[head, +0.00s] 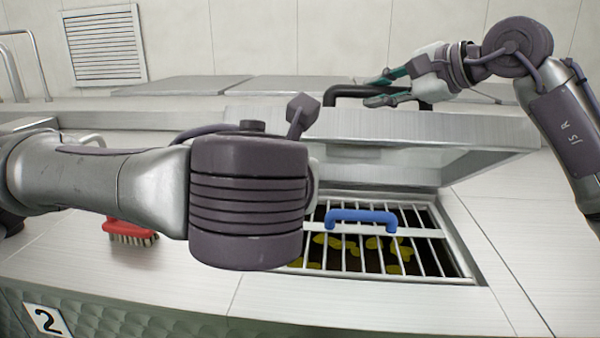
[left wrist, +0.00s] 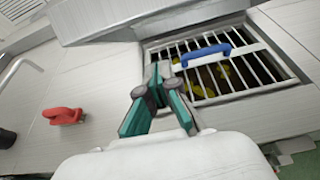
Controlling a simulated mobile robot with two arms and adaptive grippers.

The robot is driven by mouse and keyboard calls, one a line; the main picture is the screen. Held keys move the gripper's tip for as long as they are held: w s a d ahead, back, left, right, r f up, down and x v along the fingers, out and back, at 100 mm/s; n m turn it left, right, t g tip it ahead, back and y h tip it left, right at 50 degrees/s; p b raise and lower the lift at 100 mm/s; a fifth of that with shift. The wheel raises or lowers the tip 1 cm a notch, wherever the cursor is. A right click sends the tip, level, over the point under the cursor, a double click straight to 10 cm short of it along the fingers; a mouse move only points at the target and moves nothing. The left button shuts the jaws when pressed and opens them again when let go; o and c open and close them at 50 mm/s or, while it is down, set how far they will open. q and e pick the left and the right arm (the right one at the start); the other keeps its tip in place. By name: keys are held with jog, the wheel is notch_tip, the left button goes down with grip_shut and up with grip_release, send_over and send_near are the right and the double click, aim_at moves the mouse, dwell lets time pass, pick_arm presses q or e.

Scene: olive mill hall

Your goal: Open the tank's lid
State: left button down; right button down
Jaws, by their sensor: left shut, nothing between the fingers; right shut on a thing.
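The tank's grey metal lid (head: 430,128) is tilted up at its front, so the opening below is uncovered. Its black handle (head: 345,91) stands at the lid's upper edge. My right gripper (head: 376,92), with teal fingers, is shut on this handle. In the opening lies a metal grate (head: 400,262) with a blue handle (head: 362,217) and yellowish patches beneath it. My left gripper (left wrist: 158,73) is shut and empty beside the grate's left edge in the left wrist view. In the head view my left arm hides it and part of the opening.
A red-handled brush (head: 130,232) lies on the pale top left of the opening; it also shows in the left wrist view (left wrist: 63,116). A plate marked 2 (head: 47,320) is on the front. More closed panels (head: 190,85) lie behind. The top right of the opening is clear.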

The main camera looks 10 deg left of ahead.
pick_arm(q)
jog(key=w+r, duration=0.2)
jog(key=w, duration=0.4)
jog(key=shift+w, duration=0.1)
